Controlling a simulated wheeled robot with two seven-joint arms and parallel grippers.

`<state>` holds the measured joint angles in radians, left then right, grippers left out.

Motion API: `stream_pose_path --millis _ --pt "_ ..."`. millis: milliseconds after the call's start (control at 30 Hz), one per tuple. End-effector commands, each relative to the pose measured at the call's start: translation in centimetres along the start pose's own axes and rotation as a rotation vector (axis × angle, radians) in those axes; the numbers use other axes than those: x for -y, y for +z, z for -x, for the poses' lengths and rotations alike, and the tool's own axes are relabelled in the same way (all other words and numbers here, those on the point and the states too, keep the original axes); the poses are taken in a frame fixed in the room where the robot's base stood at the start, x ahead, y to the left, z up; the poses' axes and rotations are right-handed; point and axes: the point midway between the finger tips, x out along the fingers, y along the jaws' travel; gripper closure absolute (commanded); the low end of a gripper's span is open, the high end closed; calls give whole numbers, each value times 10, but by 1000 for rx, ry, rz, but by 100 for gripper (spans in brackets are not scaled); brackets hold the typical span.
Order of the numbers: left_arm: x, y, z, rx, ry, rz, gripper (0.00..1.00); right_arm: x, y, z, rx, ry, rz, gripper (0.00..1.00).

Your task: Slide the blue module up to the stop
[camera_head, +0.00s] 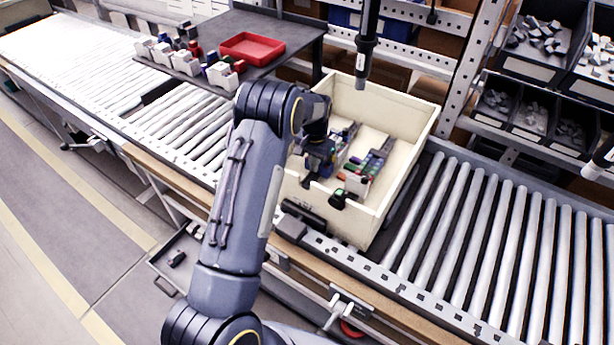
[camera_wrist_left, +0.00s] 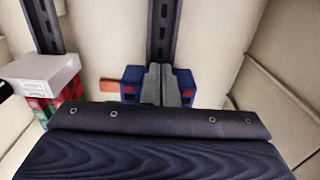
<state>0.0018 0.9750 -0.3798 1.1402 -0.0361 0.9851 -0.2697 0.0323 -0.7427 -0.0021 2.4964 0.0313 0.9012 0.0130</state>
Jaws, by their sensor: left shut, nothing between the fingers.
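The blue module (camera_wrist_left: 187,84) shows in the left wrist view on a dark slotted rail (camera_wrist_left: 163,30) inside the cream crate (camera_head: 418,122). My left gripper (camera_wrist_left: 161,84) is shut and empty, its grey fingertips together in front of the blue module and covering its middle. I cannot tell whether they touch it. The rail runs on beyond the module, toward the top of the wrist view. In the head view my left arm reaches over the near left of the crate, and the wrist partly hides the module area. My right gripper is not in view.
A second rail beside it carries a white block (camera_wrist_left: 42,75) and red and green modules (camera_wrist_left: 70,108). A black screwdriver (camera_head: 365,55) hangs above the crate's back. Roller conveyor (camera_head: 500,235) lies right; a red tray (camera_head: 252,47) stands on the dark table behind.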

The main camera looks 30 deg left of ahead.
Motion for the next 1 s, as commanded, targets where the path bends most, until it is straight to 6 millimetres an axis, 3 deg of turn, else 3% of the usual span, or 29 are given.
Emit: stream_pose_path --millis 733,1000 --pt "0 7 0 0 0 0 100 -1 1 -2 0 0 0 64" --pt "0 7 9 0 0 -1 100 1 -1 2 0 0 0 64"
